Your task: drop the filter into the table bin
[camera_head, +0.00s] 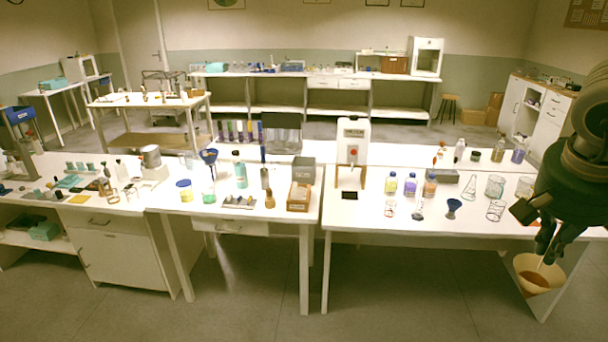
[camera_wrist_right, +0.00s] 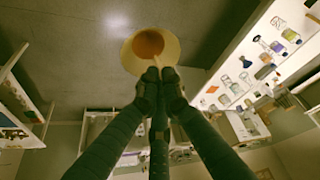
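My right gripper (camera_head: 546,245) hangs off the right end of the front table, fingers pointing down. It is shut on a cream, cone-like filter (camera_head: 525,264) with an orange-brown inside, held in the air below table-top height. In the right wrist view the filter (camera_wrist_right: 133,60) is just past the closed fingertips (camera_wrist_right: 158,80), with a thin pale strip between them. I cannot tell for sure which thing is the table bin; a grey metal cylinder (camera_head: 151,156) stands on the left table. My left gripper is not in view.
A wooden box (camera_head: 300,197) stands on the middle table. Free floor (camera_head: 420,290) lies in front.

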